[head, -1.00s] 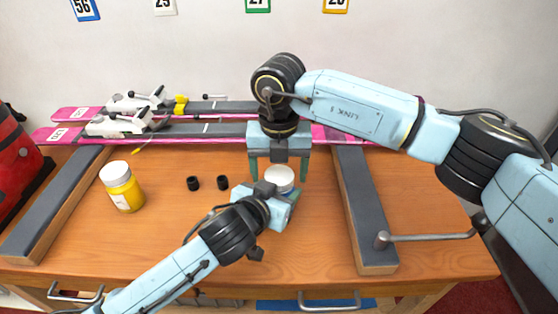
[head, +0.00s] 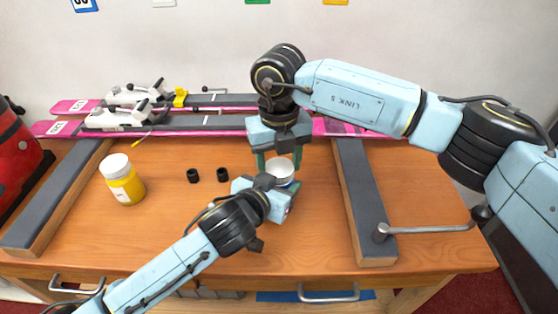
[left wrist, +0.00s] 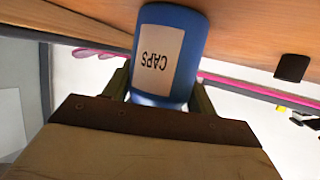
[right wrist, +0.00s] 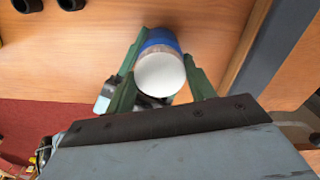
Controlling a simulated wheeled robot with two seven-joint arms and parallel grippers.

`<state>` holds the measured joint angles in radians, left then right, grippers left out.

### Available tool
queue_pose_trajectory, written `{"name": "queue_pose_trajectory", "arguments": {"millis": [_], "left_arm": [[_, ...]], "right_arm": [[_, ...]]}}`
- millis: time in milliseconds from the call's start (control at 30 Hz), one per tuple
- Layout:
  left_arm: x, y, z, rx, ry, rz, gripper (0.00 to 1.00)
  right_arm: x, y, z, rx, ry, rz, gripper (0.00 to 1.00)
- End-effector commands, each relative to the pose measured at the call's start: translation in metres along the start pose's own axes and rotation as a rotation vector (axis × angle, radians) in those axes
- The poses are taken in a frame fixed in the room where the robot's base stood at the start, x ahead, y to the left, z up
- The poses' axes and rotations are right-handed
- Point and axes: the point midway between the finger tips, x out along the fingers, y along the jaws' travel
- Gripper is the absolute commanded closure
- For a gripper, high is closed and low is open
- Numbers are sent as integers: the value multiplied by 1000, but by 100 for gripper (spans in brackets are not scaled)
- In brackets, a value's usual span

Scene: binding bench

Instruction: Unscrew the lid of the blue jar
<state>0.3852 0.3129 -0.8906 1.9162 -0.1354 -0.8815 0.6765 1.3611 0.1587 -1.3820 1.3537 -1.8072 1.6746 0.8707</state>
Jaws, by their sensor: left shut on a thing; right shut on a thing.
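The blue jar (left wrist: 170,45) has a white label reading "CAPS" and a white lid (right wrist: 160,75). It stands on the bench, and in the head view the lid (head: 280,172) shows between my two grippers. My left gripper (head: 282,192) reaches in low from the left and is shut on the jar's body. My right gripper (head: 279,166) points down from above, its green fingers on either side of the lid, shut on it. Most of the jar's body is hidden by the left gripper in the head view.
A yellow jar with a white lid (head: 123,182) stands on the left. Two small black caps (head: 193,176) (head: 222,174) lie between it and my left gripper. Pink skis (head: 215,130) with bindings lie behind. Grey-topped wooden bars (head: 365,205) (head: 60,200) flank the work area.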

Motion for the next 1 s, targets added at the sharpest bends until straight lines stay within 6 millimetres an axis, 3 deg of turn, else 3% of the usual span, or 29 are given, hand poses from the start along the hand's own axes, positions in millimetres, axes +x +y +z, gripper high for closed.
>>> {"name": "queue_pose_trajectory", "arguments": {"millis": [233,267,400,733,1000], "left_arm": [[0,0,0,0,-1,0,100],[0,0,0,0,-1,0,100],[0,0,0,0,-1,0,100],[0,0,0,0,-1,0,100],[0,0,0,0,-1,0,100]], "right_arm": [[0,0,0,-3,-1,1,73],[0,0,0,-3,-1,1,43],[0,0,0,-2,-1,1,25],[-5,0,0,-2,-1,1,24],[-39,0,1,-2,-4,1,24]]}}
